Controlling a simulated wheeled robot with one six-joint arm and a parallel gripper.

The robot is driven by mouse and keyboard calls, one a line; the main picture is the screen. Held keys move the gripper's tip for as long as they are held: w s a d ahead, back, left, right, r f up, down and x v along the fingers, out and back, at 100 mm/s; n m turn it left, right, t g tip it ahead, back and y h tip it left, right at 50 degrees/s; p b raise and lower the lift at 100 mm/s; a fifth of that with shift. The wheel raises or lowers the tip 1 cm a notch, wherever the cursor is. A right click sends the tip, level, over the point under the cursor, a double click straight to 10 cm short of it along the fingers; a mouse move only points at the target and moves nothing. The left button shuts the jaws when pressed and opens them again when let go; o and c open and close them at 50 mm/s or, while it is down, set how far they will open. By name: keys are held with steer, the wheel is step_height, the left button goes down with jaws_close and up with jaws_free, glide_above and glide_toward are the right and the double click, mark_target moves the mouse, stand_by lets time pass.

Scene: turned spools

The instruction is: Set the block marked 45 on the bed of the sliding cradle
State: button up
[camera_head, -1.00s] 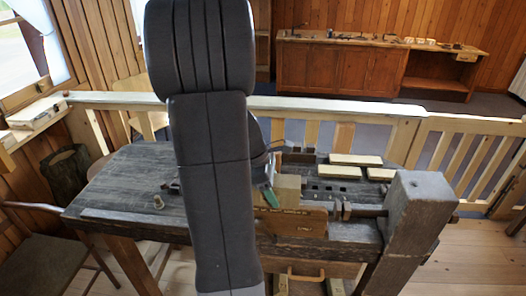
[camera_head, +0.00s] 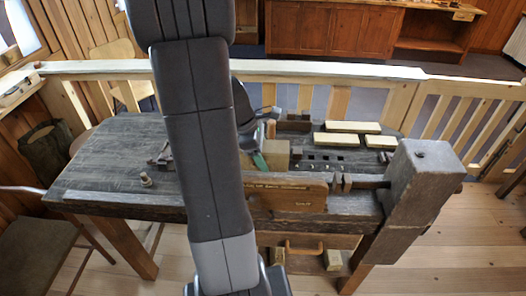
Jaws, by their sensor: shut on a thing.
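My arm (camera_head: 205,150) runs from the top edge to the bottom edge left of centre and covers part of the workbench (camera_head: 105,160). I cannot pick out a block marked 45; no such number is readable. I cannot identify the sliding cradle either.
A brown board with lettering (camera_head: 287,194) stands at the bench's front. A thick grey post (camera_head: 424,175) rises at its right end. Pale slats (camera_head: 352,127) lie at the back right. A small knob (camera_head: 146,180) stands at left. A wooden railing (camera_head: 330,70) runs behind the bench.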

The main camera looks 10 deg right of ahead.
steer(key=shift+f+b, duration=3.95)
steer(key=shift+f, duration=1.35)
steer(key=o, duration=1.3)
steer(key=shift+d, duration=0.1)
steer(key=shift+o, duration=1)
steer(key=shift+f, duration=0.1)
steer(key=shift+c, duration=0.3)
steer(key=shift+o, duration=0.2)
steer(key=shift+r+p, duration=3.7)
steer(key=shift+r, duration=0.4)
